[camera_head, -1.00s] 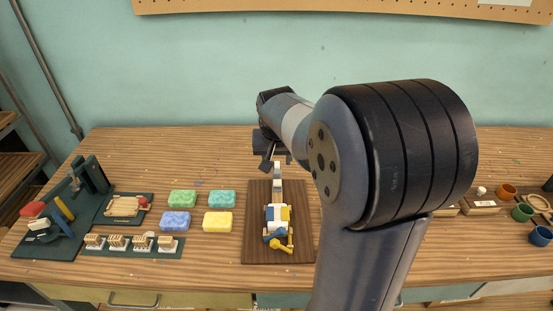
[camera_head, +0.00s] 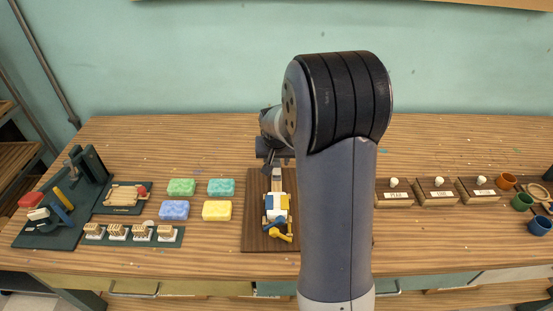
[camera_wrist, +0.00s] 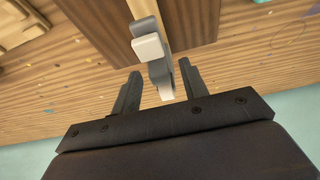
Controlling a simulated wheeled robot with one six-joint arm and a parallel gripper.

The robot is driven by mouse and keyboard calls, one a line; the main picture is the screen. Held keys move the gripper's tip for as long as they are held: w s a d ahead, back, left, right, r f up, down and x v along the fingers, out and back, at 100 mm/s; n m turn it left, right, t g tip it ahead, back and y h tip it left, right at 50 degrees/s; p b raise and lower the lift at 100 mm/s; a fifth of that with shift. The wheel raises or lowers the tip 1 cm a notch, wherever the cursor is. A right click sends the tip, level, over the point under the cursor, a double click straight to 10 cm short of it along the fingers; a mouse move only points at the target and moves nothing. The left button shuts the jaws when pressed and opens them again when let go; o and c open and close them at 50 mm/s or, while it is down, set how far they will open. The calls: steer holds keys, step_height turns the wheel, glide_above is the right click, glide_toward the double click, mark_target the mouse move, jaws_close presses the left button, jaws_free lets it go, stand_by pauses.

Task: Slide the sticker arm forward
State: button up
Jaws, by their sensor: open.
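The sticker device (camera_head: 277,204), with white, yellow and blue parts, stands on a dark brown board (camera_head: 253,225) in the head view. Its arm (camera_head: 277,184) reaches back toward the wall; in the wrist view this arm (camera_wrist: 159,68) is a grey bar with a white block on its side and a pale end. My gripper (camera_wrist: 157,84) is open, with one finger on each side of the arm's end and a visible gap at both. I cannot tell how deep the fingers reach around it. In the head view my arm hides the right side of the board.
Several soap bars (camera_head: 217,210) lie left of the board, with a green stand (camera_head: 65,222) and stamps (camera_head: 142,233) farther left. Labelled wooden boxes (camera_head: 437,193) and coloured cups (camera_head: 522,201) stand at right. The table's back strip is clear.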

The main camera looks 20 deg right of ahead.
steer(key=shift+f, duration=0.1)
steer(key=shift+c, duration=0.3)
jaws_close()
